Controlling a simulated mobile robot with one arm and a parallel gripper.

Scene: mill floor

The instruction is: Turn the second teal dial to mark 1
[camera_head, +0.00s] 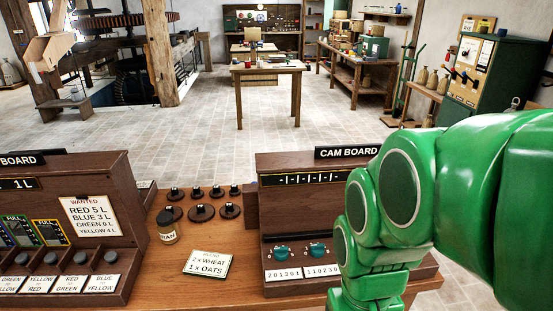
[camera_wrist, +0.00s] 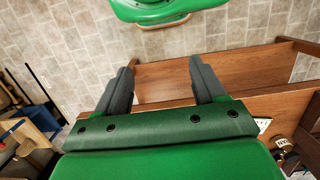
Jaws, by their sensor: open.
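The cam board (camera_head: 266,222) is a dark wooden console with a slot strip reading dashes and marks. Two teal dials show on its lower front: the first teal dial (camera_head: 282,253) and, to its right, the second teal dial (camera_head: 317,250). My arm covers the board's right part, so any further dials there are hidden. The dials' exact settings are too small to read. In the wrist view my gripper (camera_wrist: 162,78) is open with nothing between its fingers, above brown wooden surfaces. No dial shows there.
Number cards (camera_head: 283,274) sit below the dials. Left of the board are several dark round knobbed pieces (camera_head: 201,212), a jar (camera_head: 166,226) and a blend card (camera_head: 208,262). Another console (camera_head: 105,188) stands at the left. Open tiled floor lies beyond.

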